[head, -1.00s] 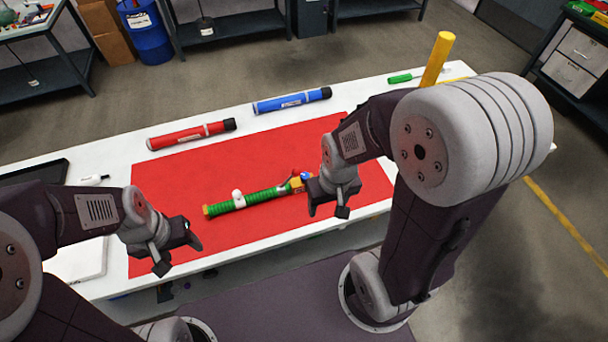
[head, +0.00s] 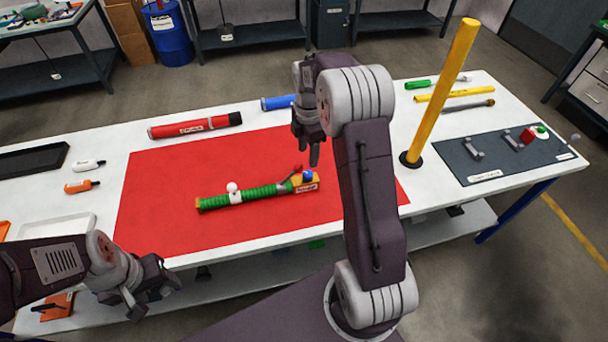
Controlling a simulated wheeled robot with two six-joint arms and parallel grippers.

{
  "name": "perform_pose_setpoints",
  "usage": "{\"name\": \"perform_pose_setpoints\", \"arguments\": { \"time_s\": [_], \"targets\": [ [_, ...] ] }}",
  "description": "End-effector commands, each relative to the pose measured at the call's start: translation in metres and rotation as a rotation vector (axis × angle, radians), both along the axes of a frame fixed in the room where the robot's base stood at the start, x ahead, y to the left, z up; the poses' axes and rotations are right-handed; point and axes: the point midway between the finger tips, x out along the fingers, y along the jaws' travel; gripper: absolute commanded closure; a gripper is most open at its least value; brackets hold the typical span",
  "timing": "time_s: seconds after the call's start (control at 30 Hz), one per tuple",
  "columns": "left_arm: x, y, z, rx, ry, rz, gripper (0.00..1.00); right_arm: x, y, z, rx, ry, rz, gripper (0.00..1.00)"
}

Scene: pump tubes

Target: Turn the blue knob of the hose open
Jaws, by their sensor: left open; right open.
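The green ribbed hose (head: 262,193) lies on the red mat (head: 150,220), tilted slightly up to the right. A white knob (head: 232,188) stands near its left part. At its right end is a yellow fitting (head: 306,187) with the small blue knob (head: 307,175) and a red piece (head: 297,169) beside it. My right gripper (head: 313,150) is open and empty, pointing down just above and behind the blue knob, apart from it. My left gripper (head: 147,302) is open and empty at the table's front edge, well left of the hose.
A red tube (head: 195,126) and a blue tube (head: 278,103) lie behind the mat. A yellow post (head: 440,95) stands right of my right arm. A dark board (head: 500,155) with clamps lies at the right. The mat's left and front are clear.

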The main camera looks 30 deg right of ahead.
Motion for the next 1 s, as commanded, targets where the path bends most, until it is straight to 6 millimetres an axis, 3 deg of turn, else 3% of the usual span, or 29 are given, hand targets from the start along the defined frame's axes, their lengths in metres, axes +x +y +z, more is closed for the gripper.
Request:
{"name": "perform_pose_setpoints", "arguments": {
  "time_s": [0.4, 0.77, 0.97, 1.0],
  "targets": [
    [0.000, 0.000, -0.002, 0.000, 0.000, 0.000, 0.42, -0.001, 0.001, -0.076, 0.001, 0.004, 0.000, 0.48],
    [0.000, 0.000, -0.002, 0.000, 0.000, 0.000, 0.42, -0.001, 0.001, -0.086, 0.000, 0.000, 0.000, 0.48],
    [0.000, 0.000, -0.002, 0.000, 0.000, 0.000, 0.42, -0.001, 0.001, -0.086, 0.000, 0.000, 0.000, 1.00],
    [0.000, 0.000, -0.002, 0.000, 0.000, 0.000, 0.42, -0.001, 0.001, -0.086, 0.000, 0.000, 0.000, 1.00]
  ]
}}
